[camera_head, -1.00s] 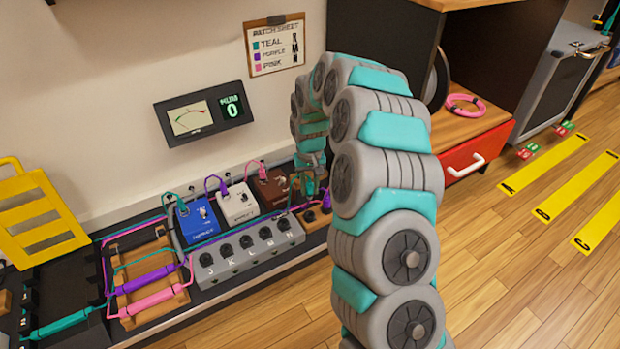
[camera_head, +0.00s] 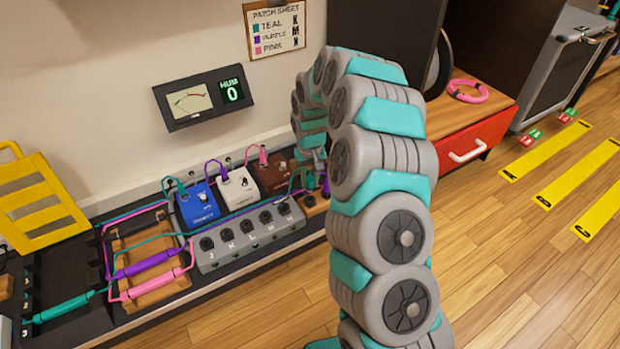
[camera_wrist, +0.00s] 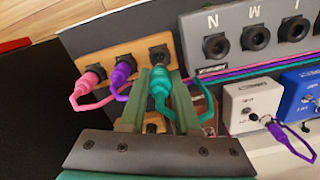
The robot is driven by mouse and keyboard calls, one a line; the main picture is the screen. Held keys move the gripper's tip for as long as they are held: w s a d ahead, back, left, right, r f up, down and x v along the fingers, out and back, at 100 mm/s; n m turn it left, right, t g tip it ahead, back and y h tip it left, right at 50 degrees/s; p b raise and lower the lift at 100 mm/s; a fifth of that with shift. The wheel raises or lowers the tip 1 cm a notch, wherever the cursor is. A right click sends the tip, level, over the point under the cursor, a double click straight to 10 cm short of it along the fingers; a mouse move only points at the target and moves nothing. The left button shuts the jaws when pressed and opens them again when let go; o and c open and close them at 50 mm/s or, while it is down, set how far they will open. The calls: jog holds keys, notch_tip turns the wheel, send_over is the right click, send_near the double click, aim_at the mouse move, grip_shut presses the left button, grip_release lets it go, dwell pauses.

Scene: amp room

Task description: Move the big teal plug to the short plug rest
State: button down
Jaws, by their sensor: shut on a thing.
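The big teal plug (camera_wrist: 160,86) is between the two green fingers of my gripper (camera_wrist: 160,80) in the wrist view, its teal cable looping to the right. A short wooden block (camera_wrist: 104,60), likely the short plug rest, lies just beyond the fingertips. A pink plug (camera_wrist: 92,76) and a purple plug (camera_wrist: 122,70) stand in it. A dark hole (camera_wrist: 158,54) in front of the teal plug looks empty. I cannot tell whether the teal plug touches the block. In the head view my arm mostly hides the gripper; part of the block (camera_head: 312,207) shows.
A grey socket box (camera_head: 250,237) with lettered sockets is beside the block. Blue (camera_head: 198,205), white (camera_head: 238,194) and brown (camera_head: 273,176) pedals stand behind it. A wooden rack (camera_head: 120,243) at left bears purple and pink cable barrels.

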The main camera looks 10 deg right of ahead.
aim_at(310, 191)
jog(key=shift+f+b, duration=0.45)
jog(key=shift+f, duration=2.05)
jog(key=c, duration=0.6)
grip_release()
jog(key=shift+o, duration=0.2)
notch_tip(310, 191, up, 7)
jog(key=shift+p, duration=0.4)
jog(key=shift+r, duration=0.35)
